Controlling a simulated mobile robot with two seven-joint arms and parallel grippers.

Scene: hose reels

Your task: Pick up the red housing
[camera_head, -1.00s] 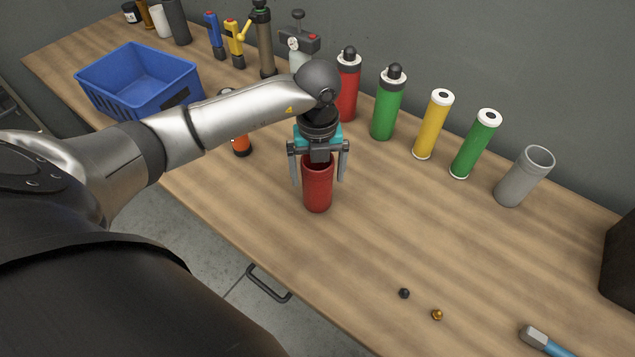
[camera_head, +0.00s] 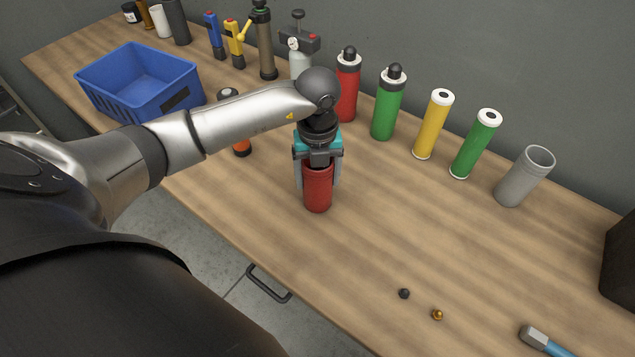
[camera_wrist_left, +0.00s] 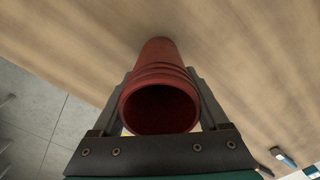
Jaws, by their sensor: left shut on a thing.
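The red housing (camera_head: 317,192) is an open-topped red cylinder standing upright on the wooden table, near its front edge. My left gripper (camera_head: 318,180) points down from above and is shut on the housing, one finger on each side of its upper part. In the left wrist view the housing (camera_wrist_left: 160,92) shows its dark open mouth between the two fingers, with the table behind it. The housing's base appears to rest on the table. My right gripper is not in view.
Behind stand a red cylinder with black cap (camera_head: 348,88), a green one (camera_head: 388,105), a yellow one (camera_head: 432,126), another green one (camera_head: 475,145) and a grey tube (camera_head: 524,177). A blue crate (camera_head: 140,100) is at left. Small balls (camera_head: 404,293) lie front right.

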